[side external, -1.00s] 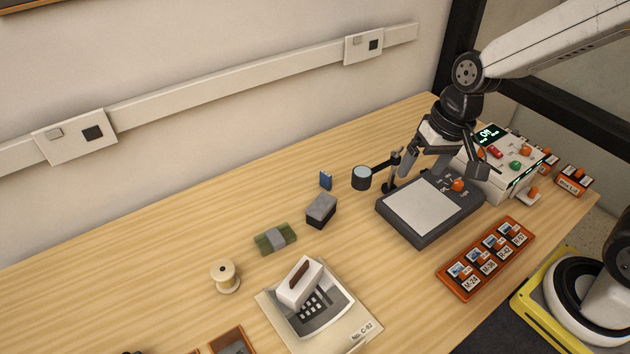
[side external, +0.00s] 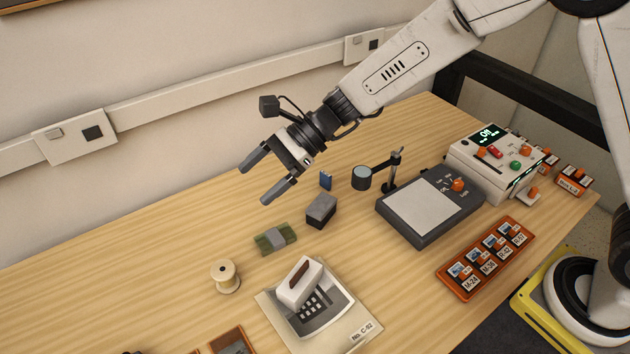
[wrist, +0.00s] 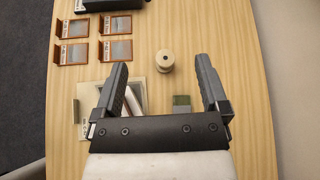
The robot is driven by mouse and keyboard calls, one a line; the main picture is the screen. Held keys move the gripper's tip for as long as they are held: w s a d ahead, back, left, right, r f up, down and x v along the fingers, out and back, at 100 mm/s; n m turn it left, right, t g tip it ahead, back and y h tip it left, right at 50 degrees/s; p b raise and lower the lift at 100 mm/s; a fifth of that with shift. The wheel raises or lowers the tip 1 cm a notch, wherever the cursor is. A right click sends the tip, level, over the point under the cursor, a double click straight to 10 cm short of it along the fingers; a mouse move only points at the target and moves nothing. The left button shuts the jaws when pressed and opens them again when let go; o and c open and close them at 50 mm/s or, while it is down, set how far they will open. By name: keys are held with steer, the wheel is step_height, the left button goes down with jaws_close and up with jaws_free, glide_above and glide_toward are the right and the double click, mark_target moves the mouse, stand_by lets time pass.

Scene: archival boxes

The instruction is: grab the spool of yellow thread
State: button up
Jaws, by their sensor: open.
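The spool of yellow thread (side external: 226,276) is pale cream-yellow and stands upright on the wooden table, left of the middle in the side external view. In the wrist view the spool (wrist: 165,60) shows from above, between and beyond my fingertips. My gripper (side external: 254,185) is open and empty, in the air above the table, up and to the right of the spool. Its two fingers (wrist: 161,67) also show apart in the wrist view. Nothing covers the spool.
A green-grey bundle (side external: 275,239), a dark grey box (side external: 321,210) and a small blue item (side external: 326,180) lie behind. Table left of the spool is clear.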

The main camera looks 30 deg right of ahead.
steer(key=w+a+m+y, duration=0.1)
steer(key=w+a+m, duration=0.1)
steer(key=a, duration=0.1)
glide_toward(226, 278)
steer(key=shift+t, duration=0.3)
steer(key=f, duration=0.1)
steer(key=w+a+f, duration=0.1)
steer(key=f, duration=0.1)
steer(key=w+f, duration=0.1)
steer(key=f, duration=0.1)
steer(key=shift+a, duration=0.25)
steer(key=shift+w, duration=0.1)
steer(key=shift+a+y, duration=0.15)
steer(key=shift+y, duration=0.15)
steer(key=shift+x, duration=3.75)
steer(key=shift+r, duration=0.1)
jaws_close()
